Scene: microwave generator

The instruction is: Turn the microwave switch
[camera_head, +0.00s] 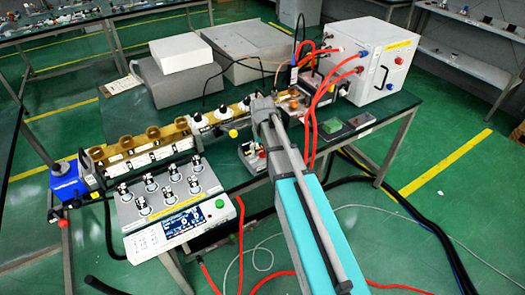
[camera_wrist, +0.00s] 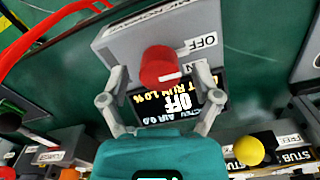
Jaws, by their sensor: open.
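The microwave switch is a red round knob (camera_wrist: 160,66) on a grey box (camera_wrist: 122,42), seen in the wrist view. A white line marks the knob, and an "OFF" label sits beside it. A dark display (camera_wrist: 178,100) below the knob also reads "OFF". My gripper (camera_wrist: 160,71) is open, with one finger on each side of the knob. I cannot tell whether the fingers touch it. In the head view my arm reaches over the bench and my gripper (camera_head: 263,107) hides most of what lies beneath it.
A white cabinet (camera_head: 366,62) with red cables stands at the back right. A controller with a screen (camera_head: 180,222) and several valves stands at the front left. Red hoses run beside my arm.

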